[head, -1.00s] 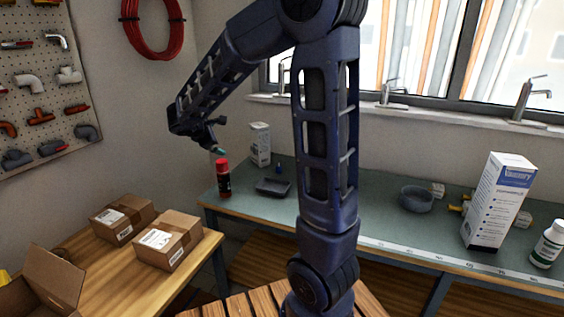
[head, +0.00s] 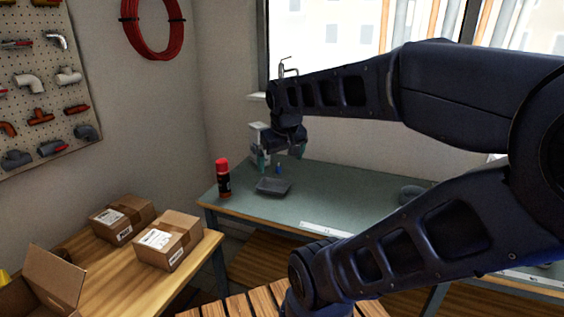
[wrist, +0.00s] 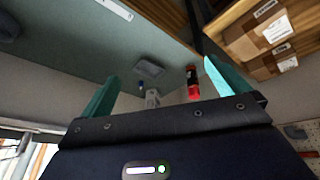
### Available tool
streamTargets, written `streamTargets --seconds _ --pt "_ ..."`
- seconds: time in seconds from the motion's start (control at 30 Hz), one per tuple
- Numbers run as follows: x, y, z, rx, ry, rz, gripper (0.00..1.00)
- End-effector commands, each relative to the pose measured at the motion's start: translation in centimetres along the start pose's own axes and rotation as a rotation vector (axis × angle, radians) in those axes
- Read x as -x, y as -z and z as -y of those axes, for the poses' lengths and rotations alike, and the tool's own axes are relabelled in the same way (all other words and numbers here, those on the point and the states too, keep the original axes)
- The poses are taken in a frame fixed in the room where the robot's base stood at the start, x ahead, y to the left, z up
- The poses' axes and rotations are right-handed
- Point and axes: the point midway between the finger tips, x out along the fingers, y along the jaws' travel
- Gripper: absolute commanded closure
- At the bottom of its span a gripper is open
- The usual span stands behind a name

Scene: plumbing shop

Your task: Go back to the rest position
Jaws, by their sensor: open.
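My gripper (head: 282,158) is open and empty, pointing down above the back left of the green workbench (head: 330,203). Its two teal fingers stand apart in the wrist view (wrist: 160,90), with nothing between them that they touch. My arm reaches in from the right and hides much of the bench's right side. A grey tray (head: 273,187) lies on the bench below and in front of the gripper. A red and black spray can (head: 223,178) stands upright to the left. A white box (head: 256,135) is partly hidden behind the gripper.
Two cardboard boxes, one farther back (head: 121,219) and one nearer (head: 168,240), sit on a wooden table at the left. An open carton (head: 52,275) is at the near left. A grey bowl (head: 411,193) shows partly behind my arm.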

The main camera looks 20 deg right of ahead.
Motion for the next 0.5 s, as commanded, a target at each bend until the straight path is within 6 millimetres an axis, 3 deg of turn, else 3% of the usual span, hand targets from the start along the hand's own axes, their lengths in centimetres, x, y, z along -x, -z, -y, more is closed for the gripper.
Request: streamTargets --seconds 0.2,0.5 --pt "0.6 -1.6 0.6 -0.107 0.066 -0.028 0.00" --pt "0.6 -1.6 0.6 -0.113 0.070 -0.030 0.00"
